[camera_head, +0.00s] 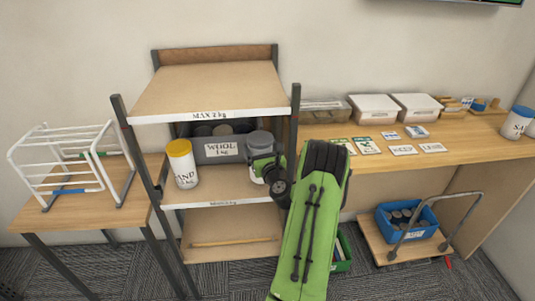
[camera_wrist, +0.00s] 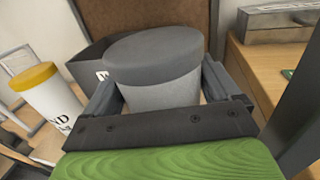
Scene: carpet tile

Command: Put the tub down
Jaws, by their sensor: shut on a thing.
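The tub (camera_wrist: 160,92) is a light grey cylinder with a darker grey lid. My gripper (camera_wrist: 162,84) is shut on it, one finger on each side, in the wrist view. In the head view the tub (camera_head: 259,141) is over the right part of the middle shelf (camera_head: 228,189), beside the right post. My gripper (camera_head: 262,161) covers its lower part there, so I cannot tell whether its base touches the shelf. The tub looks upright in the head view.
A white tub with a yellow lid (camera_head: 182,163) stands at the left of the same shelf. A grey bin labelled WOOL (camera_head: 219,149) is behind. The upper shelf (camera_head: 205,92) is empty. A desk (camera_head: 450,143) with boxes and cards is to the right.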

